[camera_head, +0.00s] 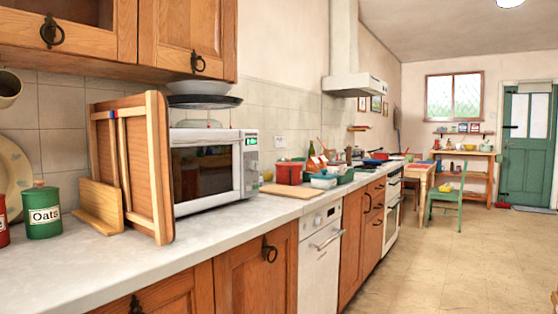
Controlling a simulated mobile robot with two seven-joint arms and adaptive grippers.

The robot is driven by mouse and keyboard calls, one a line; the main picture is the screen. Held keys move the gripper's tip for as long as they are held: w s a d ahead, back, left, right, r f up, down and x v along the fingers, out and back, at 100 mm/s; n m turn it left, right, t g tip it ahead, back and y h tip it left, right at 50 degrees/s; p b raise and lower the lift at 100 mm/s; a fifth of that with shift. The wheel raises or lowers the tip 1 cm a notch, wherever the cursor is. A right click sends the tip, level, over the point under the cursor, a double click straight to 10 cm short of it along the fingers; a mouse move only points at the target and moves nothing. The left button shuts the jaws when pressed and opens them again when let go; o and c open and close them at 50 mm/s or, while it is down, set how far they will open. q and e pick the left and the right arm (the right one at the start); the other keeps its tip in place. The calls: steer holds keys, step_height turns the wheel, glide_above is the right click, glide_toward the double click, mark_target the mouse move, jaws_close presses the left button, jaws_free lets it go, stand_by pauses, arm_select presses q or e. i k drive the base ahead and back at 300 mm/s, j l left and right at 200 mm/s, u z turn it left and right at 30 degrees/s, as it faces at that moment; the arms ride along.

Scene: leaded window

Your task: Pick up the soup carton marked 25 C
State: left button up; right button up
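I see no soup carton whose mark I can read. A small orange, carton-like item (316,164) stands among the things on the far part of the counter, behind a green tub. It is too small to tell whether it is the soup carton or whether it bears 25 C. Neither of my grippers shows in the head view.
The worktop (195,232) is bare along its front. A microwave (213,166), a leaning wooden frame (148,165) and an Oats tin (42,212) stand on it. A red container (289,173) is farther back. Open floor (450,270) lies right, with a green chair (446,203).

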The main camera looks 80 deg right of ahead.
mark_target(322, 159)
steer(key=l+z, duration=0.25)
steer(key=z, duration=0.2)
steer(key=l+z, duration=0.55)
steer(key=z, duration=0.3)
steer(key=i+l+z, duration=0.15)
steer(key=l+z, duration=0.15)
steer(key=i+l+z, duration=0.4)
steer(key=l+z, duration=0.15)
steer(key=i+l+z, duration=0.2)
steer(key=i+l, duration=0.95)
steer(key=l, duration=0.15)
